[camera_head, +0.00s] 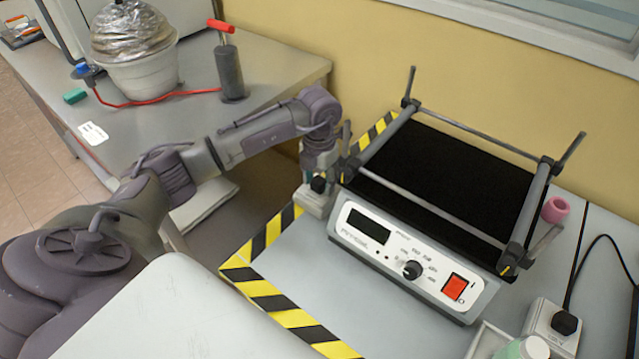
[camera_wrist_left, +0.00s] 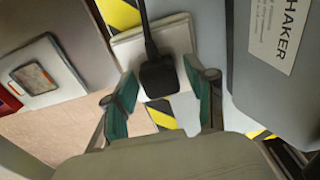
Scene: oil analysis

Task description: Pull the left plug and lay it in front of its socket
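The left plug (camera_wrist_left: 158,77) is black, with its cord running up in the left wrist view. It sits in a light socket box (camera_wrist_left: 178,38). In the head view this plug (camera_head: 318,184) and socket (camera_head: 314,201) are at the shaker's left front corner, partly covered by my arm. My left gripper (camera_wrist_left: 162,80) is open, its teal-padded fingers either side of the plug with gaps visible. In the head view the left gripper (camera_head: 317,172) is small and partly hidden. Another black plug (camera_head: 565,322) sits in a socket (camera_head: 548,318) at the right. My right gripper is out of view.
The shaker (camera_head: 415,265) with its black platform and rail frame stands close beside the left socket. Yellow-black tape (camera_head: 275,303) edges the bench, and the bench (camera_head: 300,265) before the left socket is clear. A pink ring (camera_head: 555,209) and green-lidded jar (camera_head: 524,348) are at right.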

